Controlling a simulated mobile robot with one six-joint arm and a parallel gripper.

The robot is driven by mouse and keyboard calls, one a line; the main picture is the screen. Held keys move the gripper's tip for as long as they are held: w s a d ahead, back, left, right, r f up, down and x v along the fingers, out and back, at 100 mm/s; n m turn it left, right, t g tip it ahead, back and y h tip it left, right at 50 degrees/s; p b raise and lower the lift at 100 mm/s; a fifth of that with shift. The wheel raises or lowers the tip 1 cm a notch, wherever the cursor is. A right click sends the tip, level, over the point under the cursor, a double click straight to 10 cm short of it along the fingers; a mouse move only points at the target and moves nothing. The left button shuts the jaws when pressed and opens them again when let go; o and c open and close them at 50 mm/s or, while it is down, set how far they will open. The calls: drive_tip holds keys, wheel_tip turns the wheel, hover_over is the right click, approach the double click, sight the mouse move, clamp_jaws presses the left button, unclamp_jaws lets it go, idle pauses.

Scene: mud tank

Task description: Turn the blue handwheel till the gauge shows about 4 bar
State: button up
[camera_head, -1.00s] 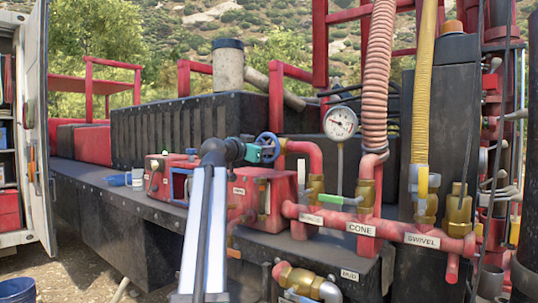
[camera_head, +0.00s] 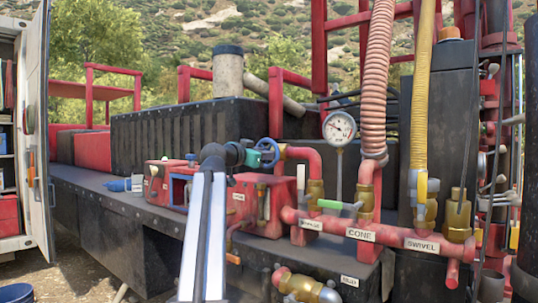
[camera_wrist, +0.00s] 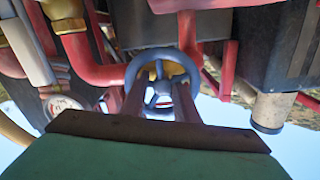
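The blue handwheel (camera_head: 269,150) sits on the red pipework, left of the gauge. My teal-ended gripper (camera_head: 255,157) is at the wheel's left side. In the wrist view, the handwheel (camera_wrist: 128,75) is straight ahead, with its spokes and hub showing. The two dark fingers of my gripper (camera_wrist: 160,106) stand apart and reach to the wheel, with the hub between them in the picture. Whether they press on rim or spokes is unclear. The round white gauge (camera_head: 339,126) has a dark needle pointing to the upper left; its numbers are too small to read.
Red pipes with labels such as CONE (camera_head: 360,235) and a green-handled valve (camera_head: 335,204) lie right of the wheel. A red box (camera_head: 262,205) sits below it. The black deck (camera_head: 75,180) runs left.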

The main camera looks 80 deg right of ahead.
drive_tip(key=v, duration=1.3)
drive_tip(key=shift+a+b, duration=0.35)
drive_tip(key=shift+b, duration=0.1)
drive_tip(key=shift+w+r, duration=0.1)
drive_tip(key=shift+w, duration=0.15)
